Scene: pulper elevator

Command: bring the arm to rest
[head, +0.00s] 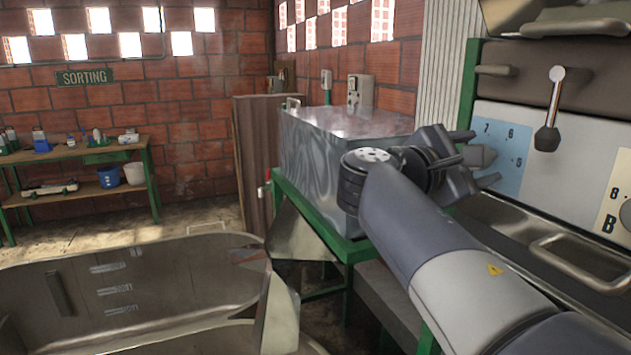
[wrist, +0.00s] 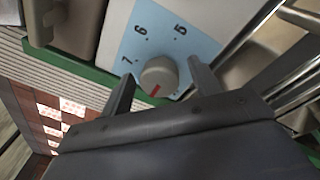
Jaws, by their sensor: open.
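My gripper (head: 482,160) is at the front of the machine panel, with its two fingers apart. The wrist view shows my gripper (wrist: 160,70) with a grey round knob (wrist: 158,76) between the fingers in the picture. A gap shows on each side of the knob, and nothing is seen gripped. The knob has a red pointer line and sits on a light blue dial plate (wrist: 148,35) marked 5, 6 and 7. In the head view the blue plate (head: 508,140) is just right of the fingers. How far the fingertips are from the panel is hard to tell.
A lever with a dark knob (head: 547,138) hangs right of the dial. A metal trough with a bar handle (head: 590,262) lies below. A steel box (head: 310,150) on a green stand is left of my arm. A large metal tank (head: 130,285) fills the lower left.

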